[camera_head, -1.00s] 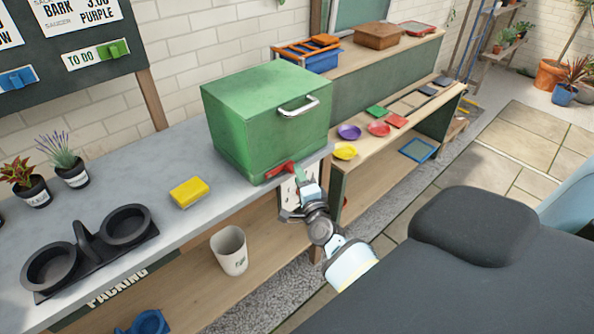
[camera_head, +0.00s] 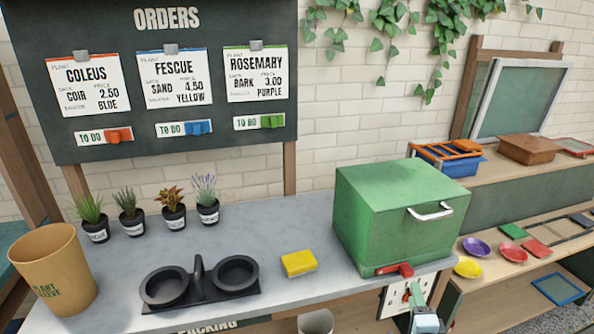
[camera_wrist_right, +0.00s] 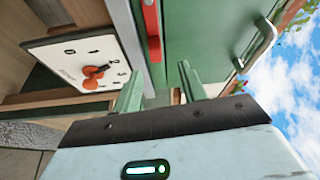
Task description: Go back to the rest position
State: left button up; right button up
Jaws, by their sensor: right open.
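My right gripper (camera_head: 418,296) is at the lower right of the head view, in front of the bench's front edge, just below the green box (camera_head: 385,215). In the right wrist view its two green fingers (camera_wrist_right: 160,90) stand apart with nothing between them. Beyond them are the green box's wall (camera_wrist_right: 210,40), a red strip (camera_wrist_right: 152,30) and a white dial plate (camera_wrist_right: 85,65) with an orange knob. In the head view the dial plate (camera_head: 395,300) is partly hidden by my right gripper. My left gripper is not in view.
Several potted plants (camera_head: 172,215), a brown bin (camera_head: 50,270), a black double-cup holder (camera_head: 200,285) and a yellow sponge (camera_head: 299,263) are on the grey bench (camera_head: 130,262). An orders board (camera_head: 165,75) stands behind. Coloured saucers (camera_head: 477,247) lie on the shelf at right.

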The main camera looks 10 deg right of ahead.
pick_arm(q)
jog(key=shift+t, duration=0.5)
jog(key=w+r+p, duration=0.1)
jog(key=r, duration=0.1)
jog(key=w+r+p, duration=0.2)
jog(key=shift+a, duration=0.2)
pick_arm(e)
jog(key=s+a+f+n+g+y, duration=0.2)
jog(key=s+a+n, duration=0.4)
jog(key=s, duration=0.6)
jog(key=s+a+f+n+g+y, duration=0.3)
jog(key=s+a+f+n, duration=0.3)
jog(key=s, duration=0.6)
jog(key=s+a+f+n+g+y, duration=0.2)
jog(key=s+a+n, duration=0.4)
jog(key=s+n, duration=0.4)
notch_tip(320, 180, down, 3)
jog(key=shift+s+r+g+y, duration=0.2)
jog(key=shift+s+g+y, duration=0.1)
jog(key=shift+s+g, duration=0.55)
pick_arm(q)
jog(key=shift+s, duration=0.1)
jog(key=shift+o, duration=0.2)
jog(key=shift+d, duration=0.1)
